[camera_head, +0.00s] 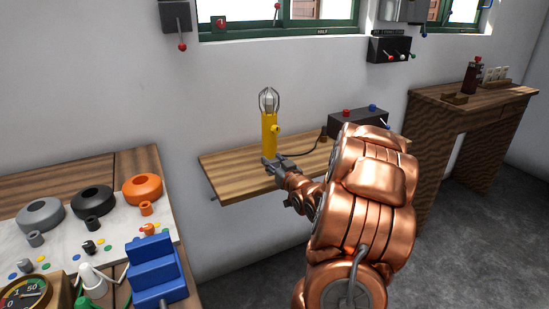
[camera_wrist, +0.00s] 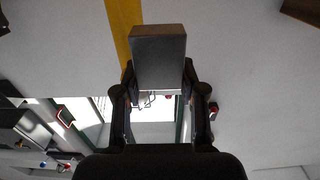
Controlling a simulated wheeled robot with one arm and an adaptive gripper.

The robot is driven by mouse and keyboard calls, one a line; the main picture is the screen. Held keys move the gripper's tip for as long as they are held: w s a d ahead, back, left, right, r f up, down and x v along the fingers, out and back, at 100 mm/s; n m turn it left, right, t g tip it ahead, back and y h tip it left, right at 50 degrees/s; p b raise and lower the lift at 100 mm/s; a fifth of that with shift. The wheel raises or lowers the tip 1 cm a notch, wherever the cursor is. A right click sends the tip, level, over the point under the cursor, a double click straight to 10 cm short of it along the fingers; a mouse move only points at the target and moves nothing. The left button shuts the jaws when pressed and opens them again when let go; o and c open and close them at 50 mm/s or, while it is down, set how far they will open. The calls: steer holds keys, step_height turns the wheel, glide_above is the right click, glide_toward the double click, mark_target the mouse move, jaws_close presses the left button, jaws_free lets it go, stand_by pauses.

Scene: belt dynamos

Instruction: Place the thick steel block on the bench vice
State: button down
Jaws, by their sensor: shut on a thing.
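My gripper (camera_wrist: 158,78) is shut on a grey steel block (camera_wrist: 158,45), which sits between the two fingertips in the wrist view. In the head view my gripper (camera_head: 272,163) is at the wall shelf, in front of the base of a yellow lamp. The block cannot be made out clearly there. I cannot identify a bench vice for certain in either view.
The yellow caged lamp (camera_head: 269,134) stands upright on the wooden shelf (camera_head: 235,172), close to my gripper. A dark box with buttons (camera_head: 352,121) is at the shelf's right. A blue stepped piece (camera_head: 155,272) and several round parts stand at the left. A wooden table (camera_head: 440,98) is at right.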

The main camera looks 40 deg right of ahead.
mark_target(270, 153)
steer(key=w+d, duration=0.6)
steer(key=shift+w+d+f+p, duration=0.15)
steer(key=shift+d+f+p, duration=0.2)
steer(key=shift+d, duration=0.05)
steer(key=shift+f, duration=1.75)
steer(key=shift+f, duration=0.15)
steer(key=c, duration=0.7)
jaws_free()
steer(key=v, duration=1.2)
steer(key=shift+b, duration=0.35)
